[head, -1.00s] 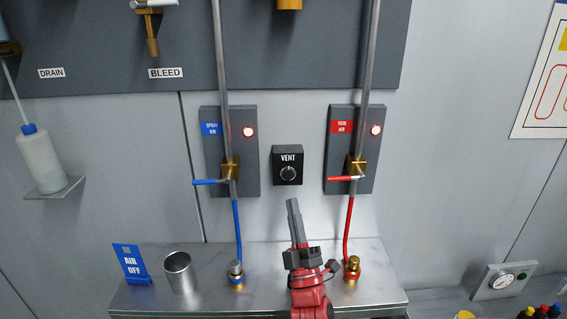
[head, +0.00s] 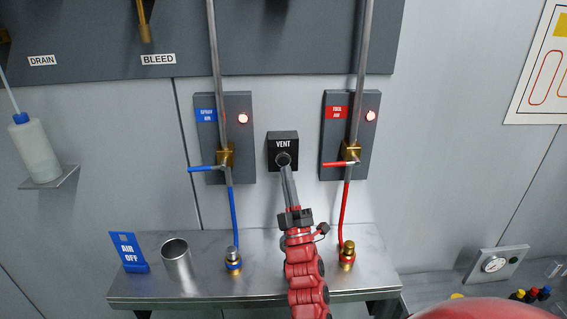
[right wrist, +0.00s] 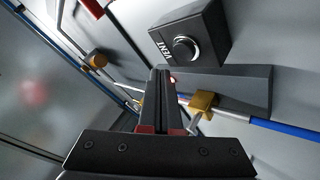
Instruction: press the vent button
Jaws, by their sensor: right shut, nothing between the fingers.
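The vent button (head: 283,159) is a round dark knob with a bright rim on a black box labelled VENT (head: 283,138), fixed to the wall between two grey panels. The button also shows in the right wrist view (right wrist: 185,48). My right gripper (head: 286,169) is shut and empty, its slim grey fingers pointing up at the wall. In the head view its tips overlap the lower edge of the button. In the right wrist view the fingertips (right wrist: 163,71) appear short of the button, to its lower left; contact cannot be told. My left gripper is not in view.
The spray air panel (head: 237,135) with a blue lever stands left of the box, another panel (head: 337,168) with a red lever right of it. Both have lit red lamps. A metal shelf (head: 205,287) below holds a cup (head: 178,268) and an AIR OFF sign (head: 128,253).

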